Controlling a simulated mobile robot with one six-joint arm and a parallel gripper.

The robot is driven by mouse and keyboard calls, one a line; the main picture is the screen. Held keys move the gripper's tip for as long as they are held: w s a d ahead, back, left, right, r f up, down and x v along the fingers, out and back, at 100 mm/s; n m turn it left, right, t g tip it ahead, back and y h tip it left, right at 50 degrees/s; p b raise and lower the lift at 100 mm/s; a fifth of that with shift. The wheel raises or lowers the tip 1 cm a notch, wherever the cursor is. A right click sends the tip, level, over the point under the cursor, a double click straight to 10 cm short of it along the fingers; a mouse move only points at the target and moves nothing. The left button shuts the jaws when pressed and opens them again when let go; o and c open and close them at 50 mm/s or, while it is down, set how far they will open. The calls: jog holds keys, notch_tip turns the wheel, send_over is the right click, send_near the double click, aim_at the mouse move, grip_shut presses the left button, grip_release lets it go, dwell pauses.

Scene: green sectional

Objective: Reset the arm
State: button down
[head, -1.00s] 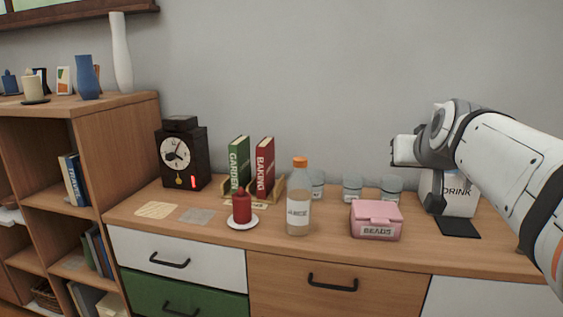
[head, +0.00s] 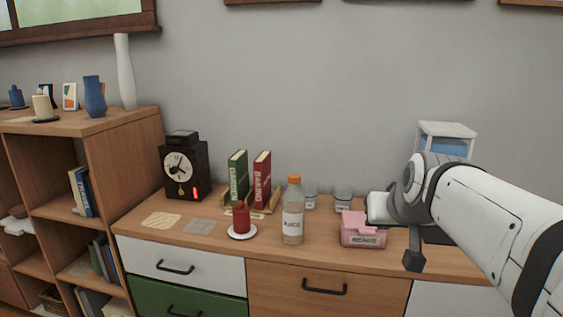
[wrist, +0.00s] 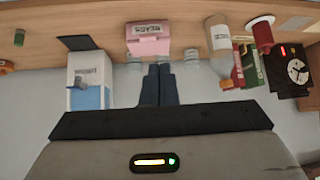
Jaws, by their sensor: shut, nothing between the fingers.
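My arm comes in from the right in the head view. My gripper (head: 376,208) is in front of the sideboard's right part, its tip just right of the pink beads box (head: 362,232). In the wrist view, which is upside down, the two dark fingers of my gripper (wrist: 159,68) are together and empty. The arm hides the lower part of the drink dispenser (head: 446,132) and at least part of the jar row.
On the sideboard (head: 205,248) stand a juice bottle (head: 293,220), a red candle (head: 241,218) on a saucer, books (head: 238,178), lidded jars (head: 343,198) and a black clock (head: 184,168). A shelf unit (head: 130,165) is at left.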

jog(key=s+a+f+g+p, duration=0.1)
jog(key=s+a+g+p, duration=0.1)
jog(key=s+p, duration=0.4)
jog(key=s+a+f+g+p, duration=0.2)
jog(key=s+g+p, duration=0.2)
jog(key=s, duration=0.5)
jog(key=shift+s+a+n+p, duration=0.2)
jog(key=shift+a+n+p, duration=0.2)
jog(key=shift+p, duration=0.85)
jog(key=shift+d, duration=0.1)
